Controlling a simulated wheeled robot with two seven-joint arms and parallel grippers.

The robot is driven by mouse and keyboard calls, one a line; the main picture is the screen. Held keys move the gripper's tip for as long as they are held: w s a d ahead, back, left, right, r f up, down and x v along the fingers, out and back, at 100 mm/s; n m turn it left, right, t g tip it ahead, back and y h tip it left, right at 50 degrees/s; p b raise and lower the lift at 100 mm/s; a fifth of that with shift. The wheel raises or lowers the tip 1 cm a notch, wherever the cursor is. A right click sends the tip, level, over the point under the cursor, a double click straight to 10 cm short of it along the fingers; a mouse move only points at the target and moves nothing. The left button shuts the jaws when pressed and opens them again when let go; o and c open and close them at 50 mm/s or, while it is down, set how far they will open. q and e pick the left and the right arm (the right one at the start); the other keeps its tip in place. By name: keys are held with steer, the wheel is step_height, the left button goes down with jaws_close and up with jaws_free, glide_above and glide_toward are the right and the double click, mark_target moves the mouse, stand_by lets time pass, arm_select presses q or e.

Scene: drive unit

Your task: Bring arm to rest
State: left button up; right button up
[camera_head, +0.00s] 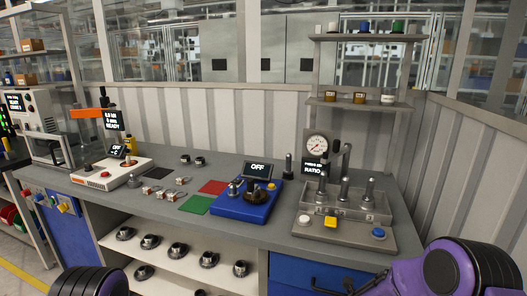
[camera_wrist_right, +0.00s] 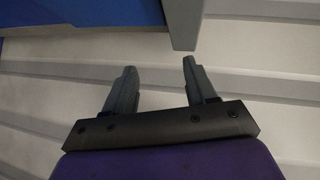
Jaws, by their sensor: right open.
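My right gripper (camera_wrist_right: 155,85) shows in the right wrist view with its two grey fingers apart and nothing between them. Pale ribbed panelling lies behind it, and a blue surface (camera_wrist_right: 80,14) with a grey edge is above it. In the head view my purple right arm (camera_head: 465,270) enters at the lower right, in front of the bench; its gripper is not visible there. A purple and black part of my left arm (camera_head: 88,282) shows at the lower left edge. My left gripper is out of view.
A grey workbench (camera_head: 260,232) holds a blue unit (camera_head: 245,204), a grey press fixture (camera_head: 340,228), a white device (camera_head: 112,172), red mat (camera_head: 213,187) and green mat (camera_head: 196,205). Round dark parts (camera_head: 178,250) sit on the shelves below. A rack (camera_head: 360,104) stands behind.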

steer(key=s+a+f+n+t+y, duration=0.2)
steer(key=s+f+n+y, duration=0.3)
steer(key=s+f+n, duration=0.45)
steer(key=s+a+f+n+g+y, duration=0.1)
steer(key=s+n, duration=0.3)
steer(key=s, duration=0.4)
steer(key=s+a+f+n+g+y, duration=0.2)
steer(key=s+f+n+y, duration=0.1)
steer(key=s, duration=0.6)
steer(key=s+a+f+n+g+y, duration=0.1)
steer(key=s+f+n+g, duration=0.1)
steer(key=s+f+n, duration=0.2)
steer(key=s+n, duration=0.2)
steer(key=s, duration=0.2)
steer(key=shift+s+a+y, duration=0.15)
steer(key=shift+a+y, duration=0.25)
